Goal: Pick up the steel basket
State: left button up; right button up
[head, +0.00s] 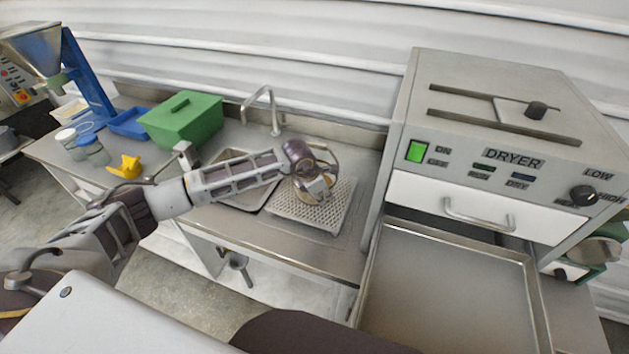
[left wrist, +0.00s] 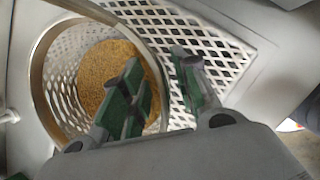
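The steel basket (left wrist: 64,75) is round and perforated, with a smooth metal rim, and holds golden-brown grains (left wrist: 108,70). It stands on the perforated draining tray (head: 318,208) at the right of the sink; in the head view my left gripper hides much of it. My left gripper (head: 318,186) is at the basket. In the left wrist view its two green-padded fingers (left wrist: 160,92) are apart, the left one over the basket's inside and the right one outside, with the rim between them. I cannot tell whether they touch it.
A tap (head: 262,105) stands behind the sink. A green lidded box (head: 182,122), a yellow object (head: 126,167) and jars (head: 94,150) are on the left counter. The dryer (head: 500,150) stands at the right, with a large empty tray (head: 450,300) in front.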

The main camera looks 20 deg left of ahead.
pick_arm(q)
jog(key=shift+c, duration=0.2)
grip_shut()
jog(key=shift+r, duration=0.1)
dwell(0.4)
jog(key=shift+w, duration=0.1)
jog(key=shift+r, duration=0.45)
jog(key=shift+r+b, duration=1.05)
jog(key=shift+r, duration=3.55)
jog(key=shift+f, duration=0.1)
